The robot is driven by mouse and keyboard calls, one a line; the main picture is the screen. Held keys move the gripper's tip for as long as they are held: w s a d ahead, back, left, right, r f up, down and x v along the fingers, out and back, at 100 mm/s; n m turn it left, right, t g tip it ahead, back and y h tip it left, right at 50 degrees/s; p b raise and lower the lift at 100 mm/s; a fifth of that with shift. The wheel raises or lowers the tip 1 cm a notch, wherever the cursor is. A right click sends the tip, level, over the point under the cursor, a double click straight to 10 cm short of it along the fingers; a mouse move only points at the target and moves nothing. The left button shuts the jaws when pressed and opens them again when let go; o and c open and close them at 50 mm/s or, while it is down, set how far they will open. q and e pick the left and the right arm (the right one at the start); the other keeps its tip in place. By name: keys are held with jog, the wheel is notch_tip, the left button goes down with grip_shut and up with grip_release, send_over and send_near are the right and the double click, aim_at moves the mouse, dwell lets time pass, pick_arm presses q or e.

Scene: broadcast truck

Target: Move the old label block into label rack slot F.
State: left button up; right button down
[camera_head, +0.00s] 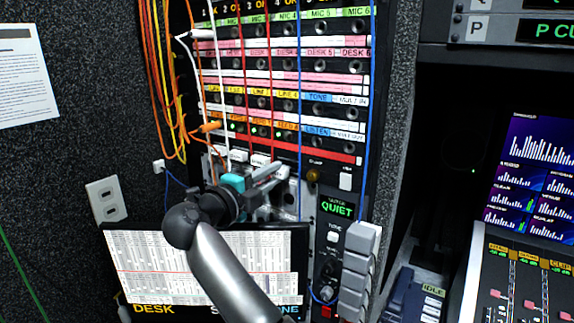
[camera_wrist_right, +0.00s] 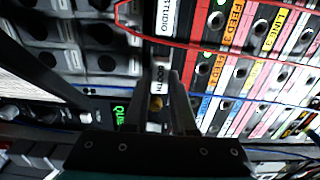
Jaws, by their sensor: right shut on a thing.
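My right gripper (camera_head: 275,176) reaches up from the bottom of the head view to the lower edge of the patch panel. It also shows in the right wrist view (camera_wrist_right: 160,78), with its two dark fingers close together. They are shut on the label block (camera_wrist_right: 157,86), a small white piece seen between the fingertips with lettering that looks like BOOTH. The block is mostly hidden by the fingers in the head view. White label pieces (camera_head: 237,156) sit in a row below the red strip. I cannot make out which place is slot F. My left gripper is not in view.
The patch panel (camera_head: 318,92) has coloured label strips and hanging orange, white, red and blue cords. A QUIET display (camera_head: 337,207) and stacked grey blocks (camera_head: 356,270) are to the right.

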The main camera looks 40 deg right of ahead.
aim_at(275, 173)
jog(key=shift+p+v, duration=0.45)
jog(key=shift+v, duration=1.25)
jog(key=shift+a, duration=0.1)
jog(key=shift+p+v, duration=0.35)
jog(key=shift+v, duration=1)
